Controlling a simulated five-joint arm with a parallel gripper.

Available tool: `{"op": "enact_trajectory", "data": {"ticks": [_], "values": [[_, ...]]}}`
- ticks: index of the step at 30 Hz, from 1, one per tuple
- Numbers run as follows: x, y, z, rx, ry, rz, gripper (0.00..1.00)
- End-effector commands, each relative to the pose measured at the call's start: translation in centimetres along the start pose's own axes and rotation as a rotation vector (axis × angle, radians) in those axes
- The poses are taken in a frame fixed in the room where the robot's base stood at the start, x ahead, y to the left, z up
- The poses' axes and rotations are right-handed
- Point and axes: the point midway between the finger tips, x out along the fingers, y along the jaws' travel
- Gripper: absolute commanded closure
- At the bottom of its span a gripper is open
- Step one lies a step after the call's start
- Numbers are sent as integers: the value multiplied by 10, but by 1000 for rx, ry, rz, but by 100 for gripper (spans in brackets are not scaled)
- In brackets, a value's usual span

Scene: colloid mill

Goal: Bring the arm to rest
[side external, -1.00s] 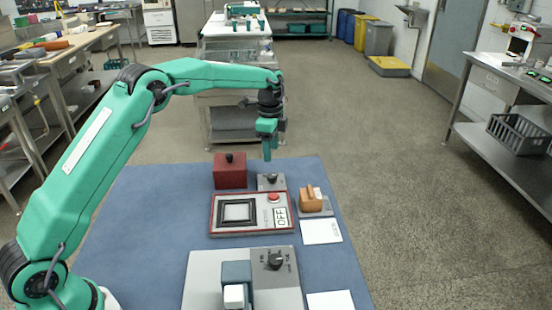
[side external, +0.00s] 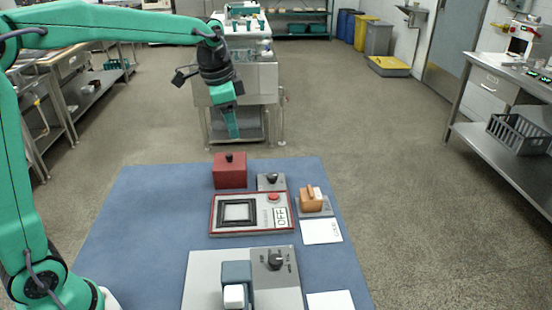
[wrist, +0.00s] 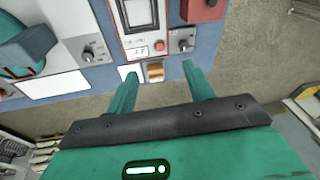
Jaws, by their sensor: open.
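My green arm is raised over the left side of the blue mat (side external: 140,215). My gripper (side external: 233,136) hangs above and behind the mat, tilted slightly, touching nothing. In the wrist view my gripper (wrist: 160,85) has its two green fingers spread with nothing held between them; the orange block (wrist: 155,72) shows beyond the gap, well below. On the mat, a red-framed panel (side external: 262,199) has a screen, a red button and an OFF label. A dark red box (side external: 229,171) with a black knob stands behind it.
An orange block (side external: 311,200) sits on a small grey base at right. A grey unit (side external: 205,275) with a dial and teal block (side external: 237,273) is in front. White cards (side external: 321,230) lie along the right edge. A steel table (side external: 255,85) stands behind; the air around my gripper is clear.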

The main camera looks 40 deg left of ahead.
Motion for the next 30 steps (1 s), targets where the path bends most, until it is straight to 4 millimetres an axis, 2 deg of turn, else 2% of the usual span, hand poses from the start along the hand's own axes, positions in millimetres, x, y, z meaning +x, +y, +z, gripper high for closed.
{"op": "enact_trajectory", "data": {"ticks": [6,15,23,30], "values": [[-26,27,31,-117,43,-29,48],[-46,64,77,-281,104,-58,48],[-50,97,116,-423,163,-75,48],[-44,126,152,-550,217,-83,48]]}}
